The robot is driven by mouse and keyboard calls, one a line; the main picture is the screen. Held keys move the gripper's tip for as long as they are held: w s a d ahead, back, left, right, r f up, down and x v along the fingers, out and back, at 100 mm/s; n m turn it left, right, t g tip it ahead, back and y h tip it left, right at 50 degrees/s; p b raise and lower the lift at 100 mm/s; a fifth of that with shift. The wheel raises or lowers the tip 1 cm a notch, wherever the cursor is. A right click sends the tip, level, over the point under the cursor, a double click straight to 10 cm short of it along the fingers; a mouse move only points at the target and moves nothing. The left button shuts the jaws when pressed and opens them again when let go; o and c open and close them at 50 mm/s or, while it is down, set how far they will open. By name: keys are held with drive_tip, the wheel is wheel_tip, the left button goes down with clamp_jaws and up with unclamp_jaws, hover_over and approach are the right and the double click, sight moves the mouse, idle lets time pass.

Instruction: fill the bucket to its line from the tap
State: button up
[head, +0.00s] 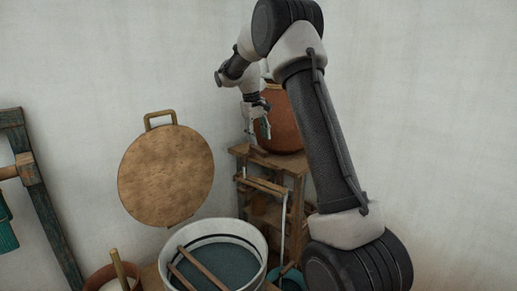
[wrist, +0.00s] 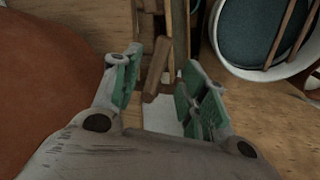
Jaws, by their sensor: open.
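My gripper (head: 262,130) is open and empty in front of a large brown clay pot (head: 283,120) on a wooden stand (head: 240,150). In the wrist view its green-padded fingers (wrist: 160,74) are spread on either side of a small wooden piece (wrist: 157,76), perhaps the tap's handle; I cannot tell if they touch it. A pale hose or pipe (head: 284,228) runs down the front of the stand. Below it a small teal vessel (head: 291,278), likely the bucket, is partly hidden by my arm and the frame edge. Its line and water level cannot be made out.
A big white tub (head: 261,243) of dark liquid with two sticks across it stands left of the stand. A round wooden lid (head: 165,175) leans or hangs by the wall. A brown pot (head: 100,279) with a stick is at lower left, beside a wooden frame (head: 45,200).

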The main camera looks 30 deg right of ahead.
sight(261, 150)
drive_tip(key=f, duration=0.3)
drive_tip(key=d+f, duration=0.1)
drive_tip(key=f, duration=0.2)
drive_tip(key=shift+d, duration=0.1)
clamp_jaws()
